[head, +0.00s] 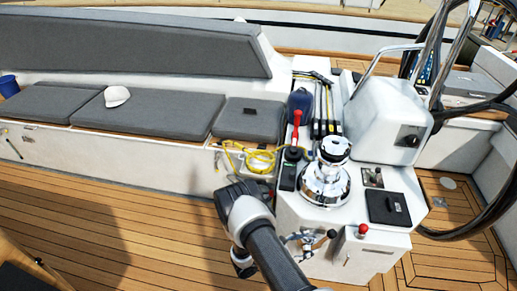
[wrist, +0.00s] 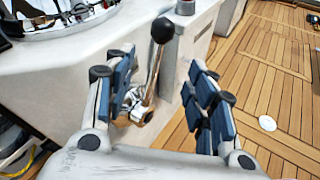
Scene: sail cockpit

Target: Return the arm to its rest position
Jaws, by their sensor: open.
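My gripper (wrist: 163,90) is open in the wrist view, with its blue-padded fingers spread wide and nothing held. A chrome lever with a black ball knob (wrist: 162,32) shows between the fingers, on the side of the white console (wrist: 95,50). I cannot tell how far ahead of the fingertips it is. In the head view my arm (head: 268,246) reaches up from the bottom, in front of the console's left side. My fingers cannot be made out there. The black knob (head: 332,234) shows to the right of my arm.
A grey-cushioned bench (head: 150,112) holds a white cap (head: 116,96).

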